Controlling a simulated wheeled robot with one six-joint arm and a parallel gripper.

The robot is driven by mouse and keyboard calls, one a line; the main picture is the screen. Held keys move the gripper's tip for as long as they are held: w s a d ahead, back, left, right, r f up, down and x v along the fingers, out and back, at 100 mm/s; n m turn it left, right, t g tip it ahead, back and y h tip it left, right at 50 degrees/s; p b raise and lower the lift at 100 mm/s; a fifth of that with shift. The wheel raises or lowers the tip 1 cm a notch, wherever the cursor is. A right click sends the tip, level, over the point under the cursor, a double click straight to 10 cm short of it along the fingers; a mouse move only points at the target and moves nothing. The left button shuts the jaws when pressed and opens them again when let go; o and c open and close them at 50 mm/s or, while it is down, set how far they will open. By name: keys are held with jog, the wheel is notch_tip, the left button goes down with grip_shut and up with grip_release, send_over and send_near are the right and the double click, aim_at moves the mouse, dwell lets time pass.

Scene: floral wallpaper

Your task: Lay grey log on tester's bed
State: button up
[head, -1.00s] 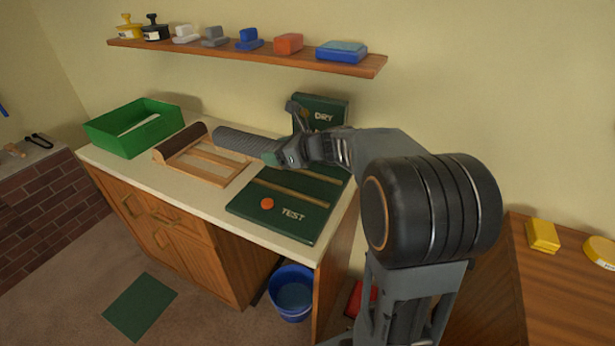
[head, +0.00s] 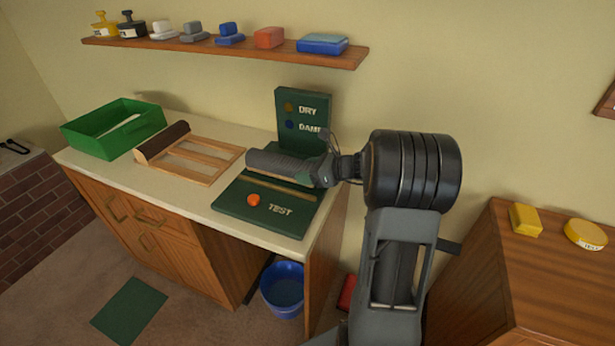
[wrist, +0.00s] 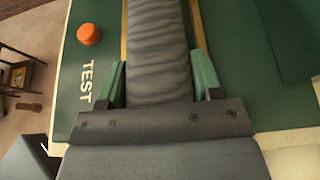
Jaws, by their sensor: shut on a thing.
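The grey log (head: 278,163) is a ribbed cylinder held level by its right end in my gripper (head: 325,172). In the wrist view the log (wrist: 157,50) runs away from between the two green fingers of my gripper (wrist: 160,85), which are shut on it. The tester's bed (head: 235,205) is a dark green board marked TEST, with an orange button and tan rails. The log is over the rear part of the bed, along the rails. I cannot tell whether it touches them. The bed also shows in the wrist view (wrist: 70,70).
A green DRY/DAMP panel (head: 302,100) stands behind the bed. A wooden rack (head: 205,176) with a dark brown log (head: 165,140) is to the left, and a green bin (head: 75,132) is beyond it. A shelf (head: 250,52) with several blocks hangs above. A blue bucket (head: 283,300) is below.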

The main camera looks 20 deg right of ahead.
jog(key=shift+a+f, duration=0.1)
jog(key=shift+f, duration=0.7)
jog(key=o, duration=0.9)
jog(key=shift+f, duration=0.15)
